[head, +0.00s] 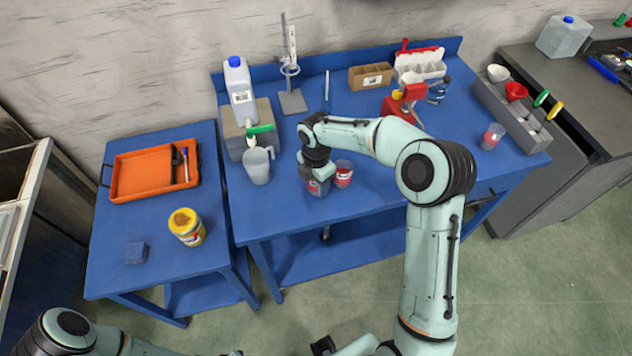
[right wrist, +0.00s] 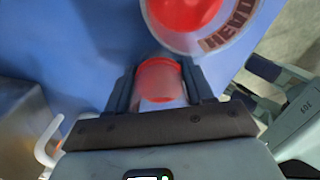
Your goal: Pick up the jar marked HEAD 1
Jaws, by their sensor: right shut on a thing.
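My right gripper (head: 318,182) is at the front of the blue bench, pointing down. In the right wrist view its fingers (right wrist: 158,88) are shut on a small clear jar (right wrist: 158,78) with red inside; no marking on it is readable. Beside it, to its right in the head view, stands another jar (head: 343,173) with red inside. In the right wrist view a jar (right wrist: 190,15) at the top carries partly seen lettering that looks like HEAD; its number is not readable. A third jar (head: 492,136) stands at the bench's right end. My left gripper is out of view.
A clear jug (head: 257,166) stands close left of my right gripper. Behind are a white canister (head: 239,88) on a block, a metal stand (head: 291,100), a cardboard box (head: 370,76) and a red device (head: 404,103). An orange tray (head: 140,188) and yellow tub (head: 187,228) are on the left table.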

